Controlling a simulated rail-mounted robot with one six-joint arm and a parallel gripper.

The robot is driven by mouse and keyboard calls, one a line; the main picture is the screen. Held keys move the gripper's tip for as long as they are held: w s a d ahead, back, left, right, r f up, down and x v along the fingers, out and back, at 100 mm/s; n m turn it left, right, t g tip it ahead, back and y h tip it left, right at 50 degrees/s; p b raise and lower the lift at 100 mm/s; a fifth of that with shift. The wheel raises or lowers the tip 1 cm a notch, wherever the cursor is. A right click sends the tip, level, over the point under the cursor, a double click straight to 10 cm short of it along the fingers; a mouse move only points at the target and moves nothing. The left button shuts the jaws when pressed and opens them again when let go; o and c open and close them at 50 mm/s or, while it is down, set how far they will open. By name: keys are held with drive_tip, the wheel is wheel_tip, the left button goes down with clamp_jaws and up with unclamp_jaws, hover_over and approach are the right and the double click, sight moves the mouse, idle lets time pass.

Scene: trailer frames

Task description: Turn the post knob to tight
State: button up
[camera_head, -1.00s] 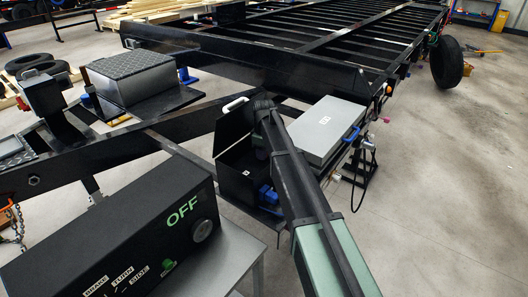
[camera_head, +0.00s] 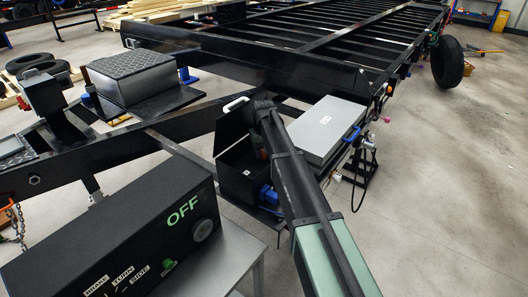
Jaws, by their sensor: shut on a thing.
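An open black box (camera_head: 236,183) with its lid raised stands beside the trailer frame, with a white handle on its top edge. My arm reaches from the lower right up to this box and bends down at its wrist. A small green and reddish part shows beside the arm inside the box, too small to name. My gripper is hidden behind my arm and the box. I cannot make out the post knob, which may be hidden there too. A blue part (camera_head: 268,196) shows low at the box's right side.
A grey case (camera_head: 325,128) with a blue handle sits right of the box. A black control box (camera_head: 110,237) marked OFF stands front left on a grey table (camera_head: 228,262). The black trailer frame (camera_head: 240,66) spans the back.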

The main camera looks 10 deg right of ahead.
drive_tip(key=m, duration=0.4)
drive_tip(key=shift+m, duration=0.3)
drive_tip(key=m, duration=0.4)
drive_tip(key=shift+a+m, duration=0.15)
drive_tip(key=shift+m, duration=0.15)
drive_tip(key=o, duration=0.9)
wheel_tip(320, 180, up, 8)
drive_tip(key=p, duration=0.8)
drive_tip(key=shift+f, duration=0.3)
